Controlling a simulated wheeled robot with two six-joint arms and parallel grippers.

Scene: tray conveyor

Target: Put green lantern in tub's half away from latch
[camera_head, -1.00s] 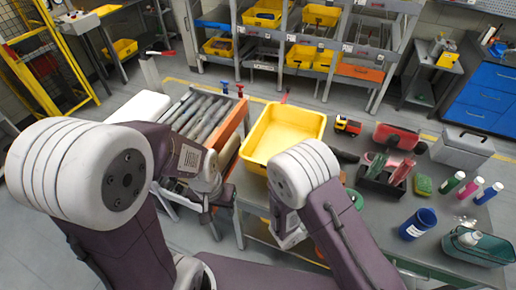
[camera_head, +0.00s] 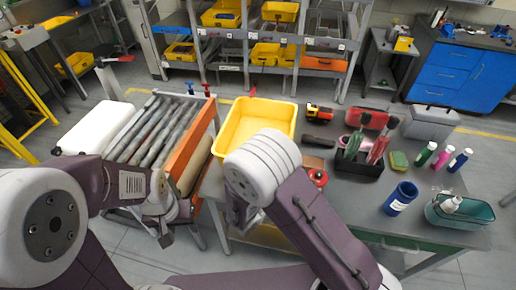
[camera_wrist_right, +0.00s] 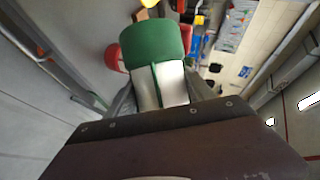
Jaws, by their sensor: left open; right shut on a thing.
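The green lantern (camera_wrist_right: 152,42), with a green cap and pale body, is between the fingers of my right gripper (camera_wrist_right: 160,88) in the right wrist view. In the head view my right arm hides the lantern and most of that gripper. A yellow tub (camera_head: 222,136) stands empty on the table, just beyond my right arm's white joint. I cannot make out its latch. My left gripper (camera_head: 166,236) is open and empty, pointing down beside the roller conveyor, left of the tub.
A red round object (camera_head: 318,178) is on the table right of my right arm. A black caddy (camera_head: 358,170), red toolbox, toy truck (camera_head: 319,112), blue cup (camera_head: 401,198), bottles and teal bin (camera_head: 460,217) fill the right side. The roller conveyor (camera_head: 150,128) lies left of the tub.

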